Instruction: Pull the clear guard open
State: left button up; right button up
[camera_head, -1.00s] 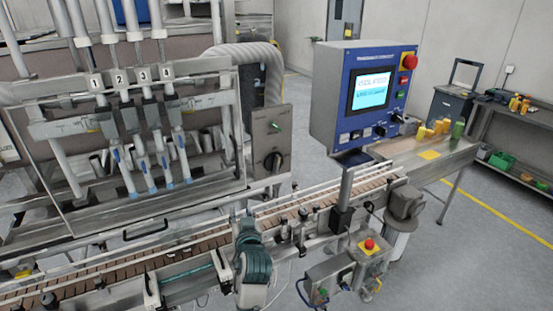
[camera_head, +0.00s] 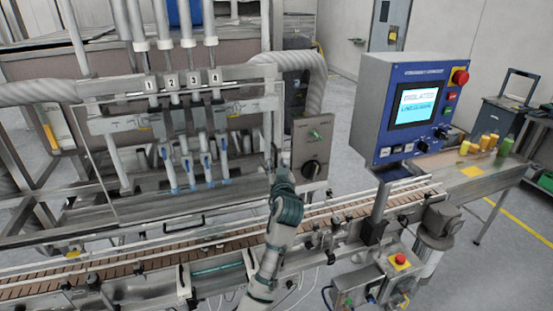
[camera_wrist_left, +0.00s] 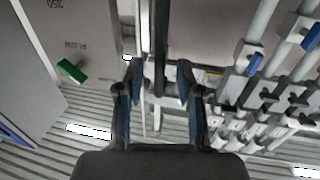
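The clear guard (camera_head: 100,180) is a see-through panel in front of the filling nozzles in the head view. It appears closed. A dark handle (camera_head: 183,221) sits along its lower edge. My left gripper (camera_head: 275,158) is raised at the right edge of the guard's frame, left of the grey switch box. In the left wrist view its two fingers (camera_wrist_left: 158,75) are spread, with an upright metal post and dark strip showing between or beyond them. I cannot tell whether they touch it. My right gripper is not in view.
The grey switch box (camera_head: 312,150) with a black knob stands close to the right of my gripper. The conveyor (camera_head: 235,236) runs below. A blue control panel (camera_head: 408,105) stands at right. A box with a red button (camera_head: 398,260) is at lower right.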

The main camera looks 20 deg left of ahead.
pick_arm(q)
jog(key=shift+x, duration=1.4)
grip_shut()
